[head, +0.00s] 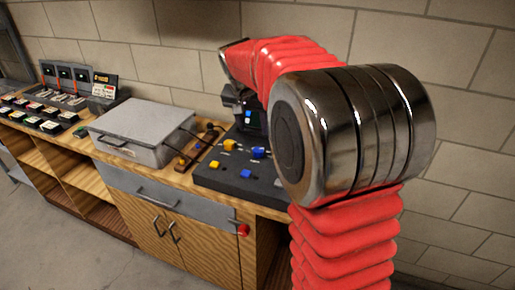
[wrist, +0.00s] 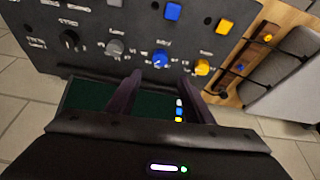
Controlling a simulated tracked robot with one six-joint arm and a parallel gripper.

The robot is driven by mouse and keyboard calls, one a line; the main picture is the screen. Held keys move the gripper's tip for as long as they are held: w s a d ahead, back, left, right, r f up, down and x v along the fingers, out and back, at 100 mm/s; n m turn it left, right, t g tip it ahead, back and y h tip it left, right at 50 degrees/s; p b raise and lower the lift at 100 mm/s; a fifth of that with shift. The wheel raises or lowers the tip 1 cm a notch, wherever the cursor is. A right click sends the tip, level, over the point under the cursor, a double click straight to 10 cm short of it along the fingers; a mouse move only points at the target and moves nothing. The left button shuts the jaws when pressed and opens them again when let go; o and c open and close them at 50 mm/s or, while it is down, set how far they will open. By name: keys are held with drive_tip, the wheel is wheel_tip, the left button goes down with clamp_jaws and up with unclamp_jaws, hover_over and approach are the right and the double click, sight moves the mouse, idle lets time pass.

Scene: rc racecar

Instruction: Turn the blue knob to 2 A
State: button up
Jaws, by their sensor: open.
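The blue knob (wrist: 160,60) is on a dark control panel (wrist: 110,20); it also shows in the head view (head: 258,152). In the wrist view my gripper (wrist: 160,76) is open, with its two dark fingertips on either side of the blue knob's lower edge. I cannot tell whether they touch it or are still above it. The printed labels around the knob are too small and blurred to read, so its setting is unclear. In the head view my arm covers part of the panel and my fingers are hard to make out.
A yellow knob (wrist: 202,67) sits close beside the right finger, and a grey knob (wrist: 115,46) is to the left. A black knob (wrist: 69,40) is farther left. A grey case (head: 140,130) stands on the wooden bench left of the panel. A block wall is behind.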

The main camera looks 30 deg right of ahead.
sight(258, 150)
drive_tip(key=x, duration=1.4)
drive_tip(key=shift+s, duration=0.1)
drive_tip(key=shift+a, duration=0.1)
drive_tip(key=shift+c, duration=0.2)
drive_tip(key=c, duration=1)
